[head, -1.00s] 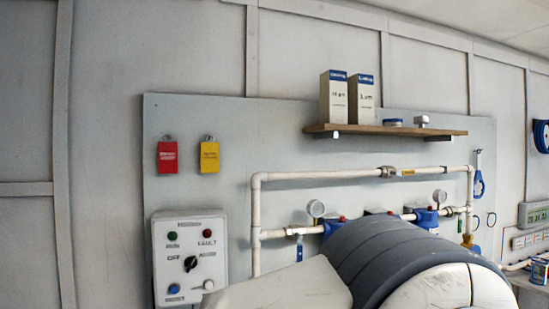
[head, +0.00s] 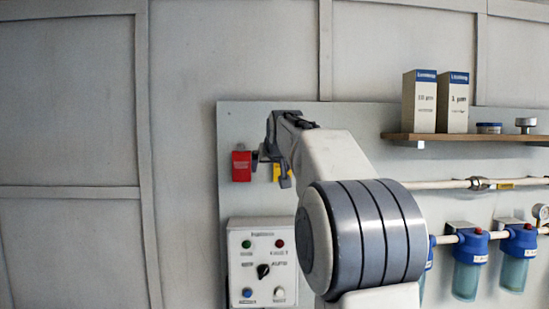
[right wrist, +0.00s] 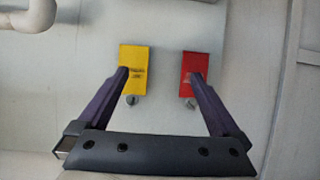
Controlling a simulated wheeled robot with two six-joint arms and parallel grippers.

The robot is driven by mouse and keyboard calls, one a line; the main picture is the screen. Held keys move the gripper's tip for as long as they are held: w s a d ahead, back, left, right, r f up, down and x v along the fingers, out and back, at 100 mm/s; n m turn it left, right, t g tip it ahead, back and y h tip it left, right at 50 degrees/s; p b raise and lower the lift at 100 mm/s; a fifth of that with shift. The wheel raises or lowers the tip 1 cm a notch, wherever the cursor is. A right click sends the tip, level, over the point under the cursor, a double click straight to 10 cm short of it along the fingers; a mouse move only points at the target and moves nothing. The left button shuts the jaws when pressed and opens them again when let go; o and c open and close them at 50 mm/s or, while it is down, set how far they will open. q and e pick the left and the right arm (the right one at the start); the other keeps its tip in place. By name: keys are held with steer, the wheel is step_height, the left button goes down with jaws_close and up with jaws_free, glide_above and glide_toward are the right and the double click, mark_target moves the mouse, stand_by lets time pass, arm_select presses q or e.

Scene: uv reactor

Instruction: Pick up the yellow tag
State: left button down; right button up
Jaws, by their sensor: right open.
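The yellow tag (head: 276,173) hangs on the wall panel, partly hidden behind my right gripper (head: 271,168) in the head view. It shows more fully at the left in the right wrist view (right wrist: 136,64). A red tag (head: 241,166) hangs beside it, and shows at the right in the right wrist view (right wrist: 194,66). My right gripper is open and empty in the right wrist view (right wrist: 156,78). One fingertip overlaps the yellow tag and the other overlaps the red tag. I cannot tell whether either touches. My left gripper is not in view.
A control box (head: 264,262) with a knob and buttons is mounted below the tags. A wooden shelf (head: 475,138) with two boxes is at the right. A white pipe (head: 440,184) and blue filter housings (head: 467,262) are below it. The wall at left is bare.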

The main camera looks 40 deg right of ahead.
steer(key=m+h, duration=0.1)
glide_toward(277, 170)
step_height(277, 170, up, 2)
steer(key=s, duration=0.2)
steer(key=p+x, duration=0.7)
steer(key=x, duration=0.3)
steer(key=shift+d+r, duration=0.3)
steer(key=shift+d, duration=0.15)
steer(key=c, duration=1.3)
steer(key=shift+o, duration=0.2)
